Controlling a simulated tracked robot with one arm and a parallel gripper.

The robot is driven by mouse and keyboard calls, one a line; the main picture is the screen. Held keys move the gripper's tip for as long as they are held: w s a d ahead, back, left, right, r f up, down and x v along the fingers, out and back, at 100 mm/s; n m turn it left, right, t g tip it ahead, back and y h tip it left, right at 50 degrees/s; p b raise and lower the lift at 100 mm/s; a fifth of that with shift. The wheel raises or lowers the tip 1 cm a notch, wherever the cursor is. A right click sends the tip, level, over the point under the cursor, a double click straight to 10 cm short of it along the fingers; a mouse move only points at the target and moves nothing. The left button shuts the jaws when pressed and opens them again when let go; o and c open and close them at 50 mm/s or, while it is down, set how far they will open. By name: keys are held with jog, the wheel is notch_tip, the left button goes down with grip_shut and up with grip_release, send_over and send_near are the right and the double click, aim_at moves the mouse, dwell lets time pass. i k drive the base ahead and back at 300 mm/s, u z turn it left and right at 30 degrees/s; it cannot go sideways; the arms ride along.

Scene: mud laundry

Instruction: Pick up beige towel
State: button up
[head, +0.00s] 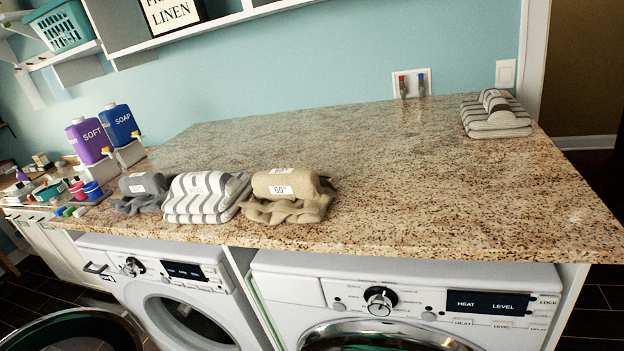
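The beige towel (290,187) lies on the granite countertop (400,170) near its front edge, in the middle of the head view. It is a rolled towel on top of a rumpled beige cloth, with white labels reading 60°. It sits just right of a grey and white striped towel (203,196), close beside or touching it. My gripper does not show in this view.
A grey towel (143,190) lies left of the striped one. Purple (88,141) and blue (119,124) dispensers stand farther left. Another striped towel (495,117) lies at the far right. Two washing machines (400,290) stand beneath; one door (75,332) hangs open. The counter's middle is clear.

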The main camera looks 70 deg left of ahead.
aim_at(298, 196)
jog(key=u, duration=0.45)
jog(key=i, duration=1.15)
jog(key=u, duration=0.6)
jog(key=k, duration=0.75)
jog(key=u, duration=0.2)
jog(key=i, duration=0.75)
jog(key=z, duration=0.05)
